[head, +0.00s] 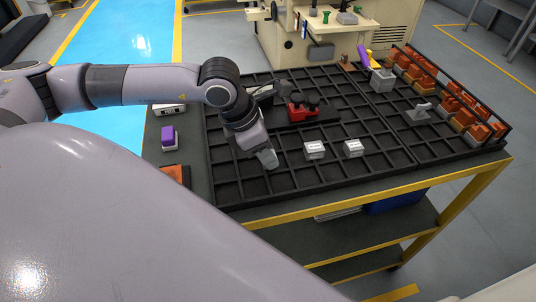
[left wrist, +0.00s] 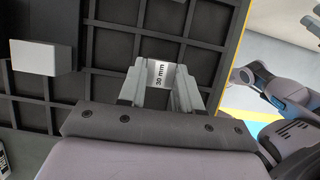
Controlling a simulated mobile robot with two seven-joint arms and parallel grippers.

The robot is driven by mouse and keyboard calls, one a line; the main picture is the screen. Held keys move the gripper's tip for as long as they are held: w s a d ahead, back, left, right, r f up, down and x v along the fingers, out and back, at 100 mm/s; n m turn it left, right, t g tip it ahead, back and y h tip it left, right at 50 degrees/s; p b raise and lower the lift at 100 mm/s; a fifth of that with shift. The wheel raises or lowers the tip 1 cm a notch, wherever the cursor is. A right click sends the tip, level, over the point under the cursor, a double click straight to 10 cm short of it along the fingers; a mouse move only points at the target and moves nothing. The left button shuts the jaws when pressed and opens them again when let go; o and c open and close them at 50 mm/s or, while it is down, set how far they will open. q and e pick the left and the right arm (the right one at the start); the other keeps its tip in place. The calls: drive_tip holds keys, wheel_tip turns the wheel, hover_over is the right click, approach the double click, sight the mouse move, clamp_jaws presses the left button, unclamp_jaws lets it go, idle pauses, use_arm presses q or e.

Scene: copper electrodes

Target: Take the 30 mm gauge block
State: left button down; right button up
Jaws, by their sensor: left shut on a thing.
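My left gripper (head: 267,158) is low over the near part of the black gridded tray (head: 228,204). In the left wrist view its two grey fingers (left wrist: 160,80) are shut on a small pale block marked 30 mm, the gauge block (left wrist: 159,72). In the head view the gripper hides the block, and I cannot tell whether it touches the tray. Two other pale labelled gauge blocks, one nearer (head: 314,150) and one further right (head: 353,148), sit in the tray to the right of the gripper. My right gripper is in neither view.
A red and black fixture (head: 302,110) stands behind the gripper. Copper electrodes (head: 462,105) in racks line the right side. A purple-topped piece (head: 168,138) lies left of the tray. The table's yellow front edge (head: 460,180) is near.

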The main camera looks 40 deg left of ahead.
use_arm(q)
drive_tip(key=shift+r, duration=0.1)
wheel_tip(320, 180, up, 20)
idle(0.4)
drive_tip(key=c, duration=1.4)
unclamp_jaws()
clamp_jaws()
